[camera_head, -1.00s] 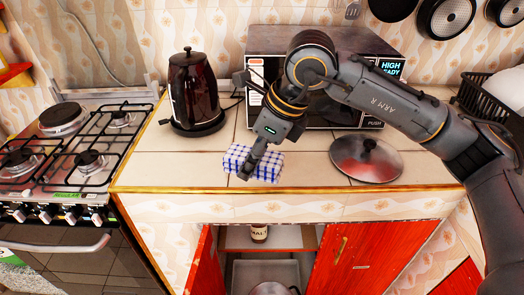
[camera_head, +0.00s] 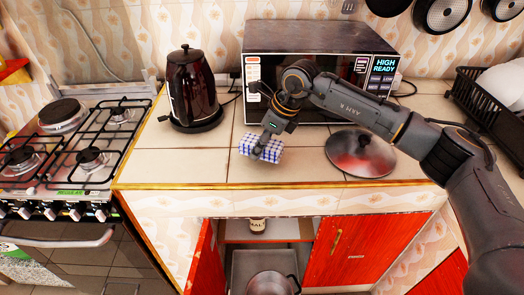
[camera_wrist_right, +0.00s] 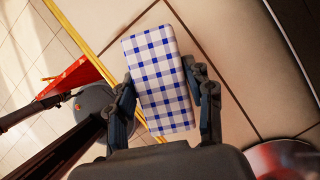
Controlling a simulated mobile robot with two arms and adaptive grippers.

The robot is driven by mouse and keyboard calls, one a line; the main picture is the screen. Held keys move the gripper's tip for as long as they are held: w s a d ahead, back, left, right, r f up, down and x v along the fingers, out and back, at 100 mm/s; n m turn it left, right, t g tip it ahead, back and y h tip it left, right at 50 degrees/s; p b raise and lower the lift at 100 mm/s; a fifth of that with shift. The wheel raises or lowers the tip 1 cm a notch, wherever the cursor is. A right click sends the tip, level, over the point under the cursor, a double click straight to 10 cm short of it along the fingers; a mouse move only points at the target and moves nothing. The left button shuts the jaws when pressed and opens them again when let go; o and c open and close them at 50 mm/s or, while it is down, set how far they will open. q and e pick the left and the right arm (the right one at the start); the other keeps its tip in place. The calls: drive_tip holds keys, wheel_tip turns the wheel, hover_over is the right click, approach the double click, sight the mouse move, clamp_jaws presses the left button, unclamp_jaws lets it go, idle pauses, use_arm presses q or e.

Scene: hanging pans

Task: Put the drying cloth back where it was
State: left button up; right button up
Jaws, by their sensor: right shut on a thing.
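The drying cloth (camera_head: 262,149) is a small folded block with a blue and white check. My right gripper (camera_head: 267,140) is shut on it, at or just above the tiled counter in front of the microwave. In the right wrist view the cloth (camera_wrist_right: 158,75) lies between the two fingers of my right gripper (camera_wrist_right: 165,95), and the counter shows around it. I cannot tell whether the cloth touches the counter. My left gripper is not in view.
A microwave (camera_head: 330,38) stands behind the cloth, a dark kettle (camera_head: 192,88) to the left. A metal lid (camera_head: 360,153) lies to the right. The counter (camera_head: 185,163) is clear left of the cloth. Below, the red cupboard (camera_head: 365,250) is open, with a pot (camera_head: 268,284) inside.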

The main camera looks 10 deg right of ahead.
sight(262, 162)
drive_tip(key=f, duration=0.2)
drive_tip(key=f+p, duration=0.1)
drive_tip(key=shift+w+d+f, duration=0.1)
drive_tip(key=shift+w+f, duration=0.1)
drive_tip(key=shift+w, duration=0.05)
drive_tip(key=shift+f, duration=0.2)
drive_tip(key=shift+f, duration=0.1)
drive_tip(key=o, duration=0.6)
drive_tip(key=shift+f, duration=0.1)
drive_tip(key=shift+c, duration=0.2)
drive_tip(key=o, duration=0.5)
drive_tip(key=shift+c, duration=0.2)
